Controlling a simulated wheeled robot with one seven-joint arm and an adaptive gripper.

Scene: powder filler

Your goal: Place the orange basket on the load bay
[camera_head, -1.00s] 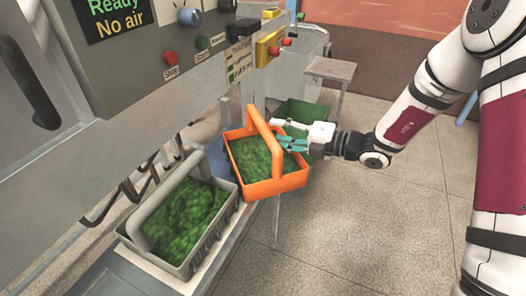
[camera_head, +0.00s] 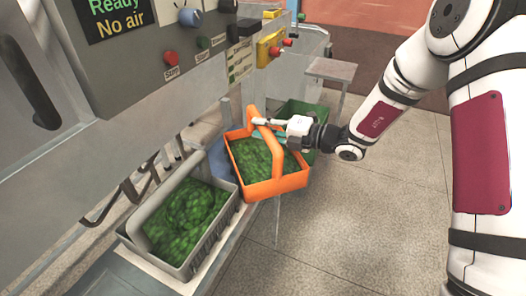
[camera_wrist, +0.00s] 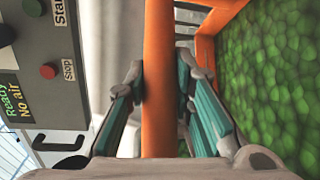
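The orange basket (camera_head: 277,188), full of green leafy or lumpy contents, sits upright in the middle of the head view, right of a grey basket. Its tall handle arches over it. In the wrist view the orange handle (camera_wrist: 159,70) runs between the fingers of my gripper (camera_wrist: 162,85). In the head view my gripper (camera_head: 262,130) is at the handle from the right. I cannot tell which surface is the load bay.
A grey basket (camera_head: 213,237) with green contents stands on the ledge at the front left. A green crate (camera_head: 305,118) is behind the orange basket. The machine's control panel (camera_head: 140,70) reads "Ready, No air". A small side table (camera_head: 331,68) stands behind. Floor at right is clear.

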